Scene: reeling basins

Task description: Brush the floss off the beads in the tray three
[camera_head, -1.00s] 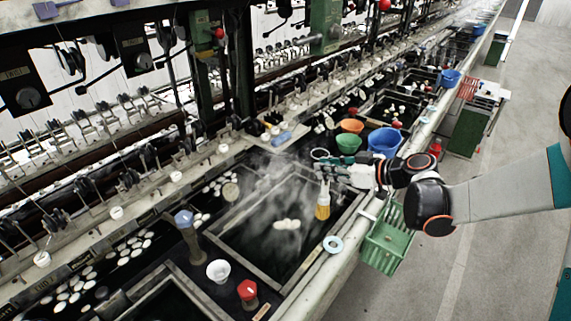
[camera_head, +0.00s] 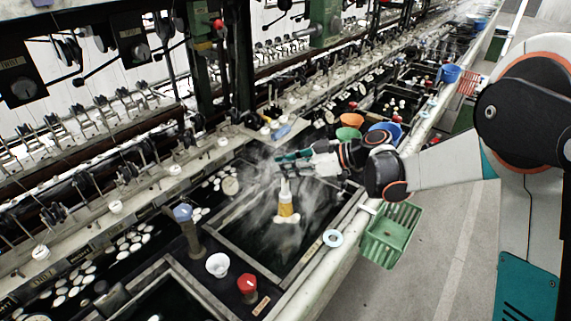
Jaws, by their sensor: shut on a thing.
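My gripper (camera_head: 283,172) is shut on a brush (camera_head: 286,206) with a pale handle and yellow-orange bristles. The brush hangs nearly upright over the steaming dark basin, which I take to be tray three (camera_head: 249,266). Small white beads (camera_head: 293,219) float in the water just under and around the bristle tips. The bristles hide part of them. I cannot tell whether the bristles touch them, and steam hides any fine floss.
A green basket (camera_head: 391,236) hangs outside the front rail. Green, orange and blue bowls stand beyond my arm.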

